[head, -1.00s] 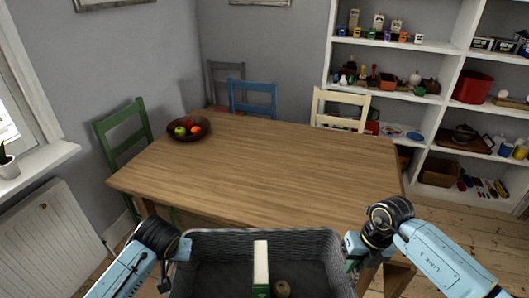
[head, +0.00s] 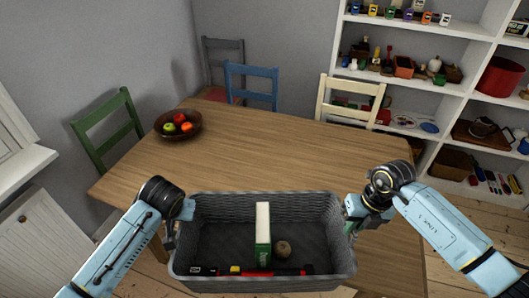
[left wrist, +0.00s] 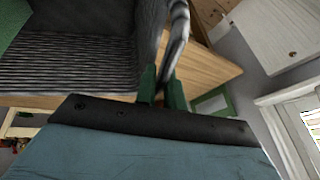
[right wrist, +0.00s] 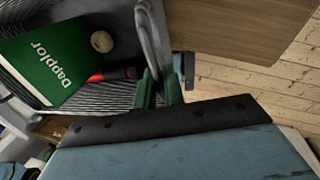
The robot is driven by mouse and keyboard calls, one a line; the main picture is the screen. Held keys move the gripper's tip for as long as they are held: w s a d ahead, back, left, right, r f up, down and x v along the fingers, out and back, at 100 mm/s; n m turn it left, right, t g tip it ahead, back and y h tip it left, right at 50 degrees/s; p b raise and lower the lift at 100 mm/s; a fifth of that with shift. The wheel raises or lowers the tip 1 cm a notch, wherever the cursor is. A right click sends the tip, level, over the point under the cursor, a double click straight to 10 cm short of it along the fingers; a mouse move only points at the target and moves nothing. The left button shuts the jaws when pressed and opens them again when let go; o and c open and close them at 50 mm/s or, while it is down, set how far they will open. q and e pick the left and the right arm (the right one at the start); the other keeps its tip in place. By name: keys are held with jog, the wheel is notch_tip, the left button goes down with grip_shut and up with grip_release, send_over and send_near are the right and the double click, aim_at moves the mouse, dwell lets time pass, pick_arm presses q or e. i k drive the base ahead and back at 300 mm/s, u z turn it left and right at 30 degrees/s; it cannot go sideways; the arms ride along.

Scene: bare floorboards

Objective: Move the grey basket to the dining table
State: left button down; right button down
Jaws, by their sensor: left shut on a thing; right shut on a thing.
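The grey basket (head: 262,207) is held between my two arms at the near edge of the wooden dining table (head: 270,150). In the basket lie a green and white box (head: 263,240), a round brown item (head: 283,248), a red and black item (head: 280,272) and small things. My left gripper (left wrist: 163,88) is shut on the basket's left side. My right gripper (right wrist: 158,88) is shut on its right side; in the head view it (head: 352,215) is partly hidden. Whether the basket's underside touches the table is hidden.
A dark bowl of fruit (head: 178,125) stands at the table's far left. Green (head: 108,130), blue (head: 250,88) and cream (head: 350,100) chairs stand around it. The tabletop's middle is clear.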

aim_at(270, 181)
jog(key=i, duration=1.15)
